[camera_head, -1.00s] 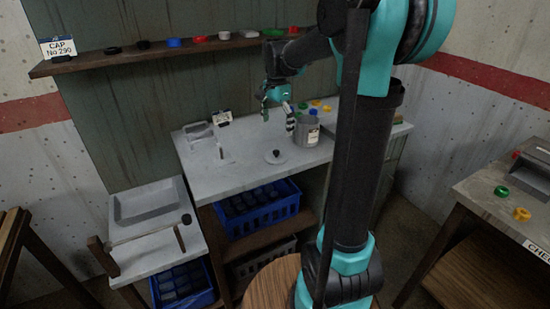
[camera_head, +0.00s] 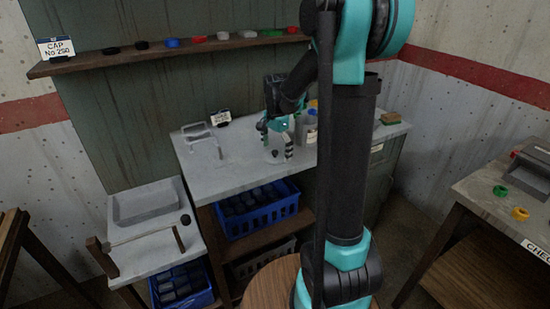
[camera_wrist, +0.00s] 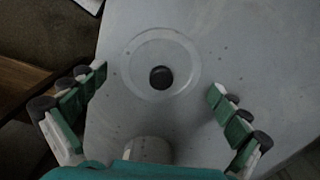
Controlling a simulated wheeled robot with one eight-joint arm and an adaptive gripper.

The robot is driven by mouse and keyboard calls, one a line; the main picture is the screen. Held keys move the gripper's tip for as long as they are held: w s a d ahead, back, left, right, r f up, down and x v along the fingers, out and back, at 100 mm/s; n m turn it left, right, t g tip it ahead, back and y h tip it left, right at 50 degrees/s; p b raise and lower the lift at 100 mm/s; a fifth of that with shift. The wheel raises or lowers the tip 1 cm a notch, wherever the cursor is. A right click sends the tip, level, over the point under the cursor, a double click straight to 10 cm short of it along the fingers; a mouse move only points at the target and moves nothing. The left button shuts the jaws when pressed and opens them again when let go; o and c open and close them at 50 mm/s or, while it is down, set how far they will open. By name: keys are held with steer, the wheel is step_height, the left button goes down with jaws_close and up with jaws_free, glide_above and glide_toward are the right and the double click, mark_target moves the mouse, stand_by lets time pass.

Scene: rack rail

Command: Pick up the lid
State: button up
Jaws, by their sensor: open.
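The lid (camera_wrist: 140,72) is a pale, round disc with a dark knob (camera_wrist: 161,77) in its middle. It lies on the grey worktop in the wrist view. In the head view the lid (camera_head: 274,157) is partly hidden behind my gripper. My gripper (camera_wrist: 158,80) is open, with its two fingers spread to the left and right of the lid, apart from it. In the head view my gripper (camera_head: 275,148) hangs over the lid, pointing down. Nothing is held.
A grey pot (camera_head: 309,128) stands right of my gripper on the worktop (camera_head: 225,180). A metal faucet (camera_head: 213,142) and a small label sign (camera_head: 220,118) are to the left. A shelf (camera_head: 90,62) with coloured caps runs above. A blue crate (camera_head: 258,219) sits below.

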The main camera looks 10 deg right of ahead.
steer(key=shift+c, duration=0.6)
steer(key=c, duration=1.4)
steer(key=shift+c, duration=0.2)
steer(key=shift+r, duration=0.1)
